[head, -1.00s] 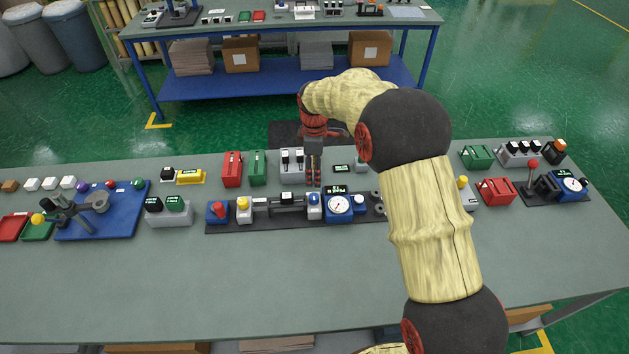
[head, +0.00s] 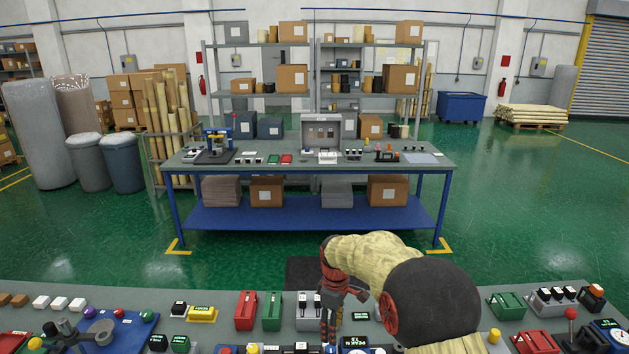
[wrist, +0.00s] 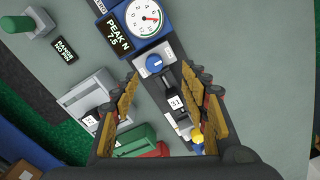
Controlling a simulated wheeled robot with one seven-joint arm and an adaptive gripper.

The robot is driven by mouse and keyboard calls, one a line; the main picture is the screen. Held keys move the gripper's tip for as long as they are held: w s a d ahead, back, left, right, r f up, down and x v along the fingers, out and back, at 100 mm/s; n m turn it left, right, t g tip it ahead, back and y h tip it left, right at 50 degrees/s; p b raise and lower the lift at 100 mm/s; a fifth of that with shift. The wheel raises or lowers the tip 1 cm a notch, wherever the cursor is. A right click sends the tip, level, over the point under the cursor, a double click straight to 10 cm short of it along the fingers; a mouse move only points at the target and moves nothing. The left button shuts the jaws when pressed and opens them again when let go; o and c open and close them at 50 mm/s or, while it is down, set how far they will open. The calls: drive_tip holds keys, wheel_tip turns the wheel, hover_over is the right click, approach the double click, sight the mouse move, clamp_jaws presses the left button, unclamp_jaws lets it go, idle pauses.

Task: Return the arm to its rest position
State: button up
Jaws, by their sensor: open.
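My gripper (head: 331,325) hangs from my bent arm over the near bench (head: 225,308), in the lower middle of the head view. In the wrist view my gripper (wrist: 158,112) has its two padded fingers spread wide, with nothing held between them. Beneath and between them show a blue rotary knob unit (wrist: 154,63) and a dark fixture with a small display reading 31 (wrist: 175,103). A blue gauge unit (wrist: 147,18) with a "PEAK N" display lies beyond the fingertips. The gripper appears above these items; exact clearance cannot be told.
Red (head: 245,310) and green (head: 272,311) boxes and a grey switch box (head: 309,303) stand close around my gripper. More controls line both sides of the bench.

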drive_tip(key=s+d+r+m+t+b, duration=0.2)
drive_tip(key=s+d+r+m, duration=0.2)
drive_tip(key=s, duration=0.8)
drive_tip(key=s+d+r+m+t+b, duration=0.2)
drive_tip(key=s+r, duration=0.4)
drive_tip(key=s, duration=0.6)
drive_tip(key=s+d+r+m+t+b, duration=0.1)
drive_tip(key=s+d+r+m+b, duration=0.2)
drive_tip(key=s, duration=0.9)
drive_tip(key=d+r+m, duration=0.1)
drive_tip(key=d+m, duration=0.2)
drive_tip(key=d, duration=0.1)
drive_tip(key=shift+r+m+t, duration=0.3)
drive_tip(key=shift+r+t, duration=0.1)
drive_tip(key=shift+r, duration=0.2)
